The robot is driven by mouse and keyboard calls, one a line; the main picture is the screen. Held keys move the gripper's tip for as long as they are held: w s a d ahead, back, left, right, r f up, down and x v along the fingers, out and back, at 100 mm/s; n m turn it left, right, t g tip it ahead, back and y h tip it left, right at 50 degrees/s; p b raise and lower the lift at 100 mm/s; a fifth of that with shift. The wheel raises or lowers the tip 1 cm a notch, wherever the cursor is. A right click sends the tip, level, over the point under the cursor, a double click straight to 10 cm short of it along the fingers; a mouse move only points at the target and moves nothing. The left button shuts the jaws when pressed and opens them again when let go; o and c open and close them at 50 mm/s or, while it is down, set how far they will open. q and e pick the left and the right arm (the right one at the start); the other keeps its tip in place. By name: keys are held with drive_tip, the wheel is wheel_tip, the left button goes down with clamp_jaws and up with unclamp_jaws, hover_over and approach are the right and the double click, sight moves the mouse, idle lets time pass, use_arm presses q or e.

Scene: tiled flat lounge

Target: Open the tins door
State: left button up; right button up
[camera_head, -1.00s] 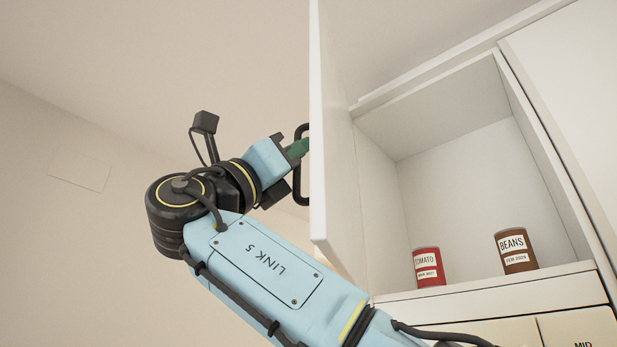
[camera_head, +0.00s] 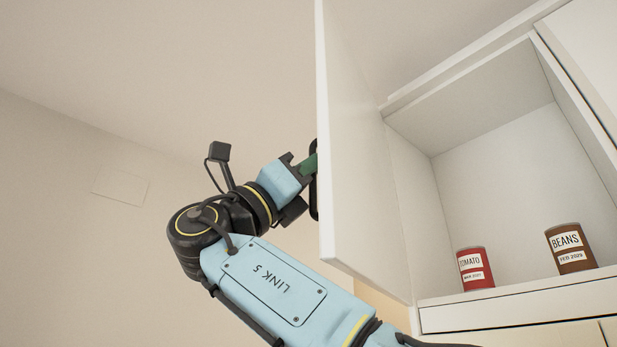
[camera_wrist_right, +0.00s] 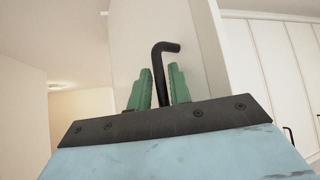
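The cabinet door (camera_head: 365,170) is white and stands swung well open, to the left of the cabinet. Inside the cabinet (camera_head: 500,150) are a red tomato tin (camera_head: 474,269) and a brown beans tin (camera_head: 571,248), both upright on the cabinet floor. My right gripper (camera_head: 308,166) is at the outer face of the door, at the black handle (camera_head: 315,195). In the right wrist view the handle bar (camera_wrist_right: 160,72) runs between the green fingers of the gripper (camera_wrist_right: 160,88), which are closed in on it. The door hides part of the handle in the head view. My left gripper is not in view.
Another white cabinet front (camera_head: 588,55) adjoins on the right. Lower fronts (camera_head: 520,335) sit beneath the open compartment. The right wrist view shows tall white fronts (camera_wrist_right: 270,70) at the right.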

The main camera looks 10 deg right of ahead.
drive_tip(key=shift+d+f, duration=0.1)
drive_tip(key=shift+d, duration=0.05)
drive_tip(key=shift+a, duration=0.25)
drive_tip(key=shift+f, duration=0.1)
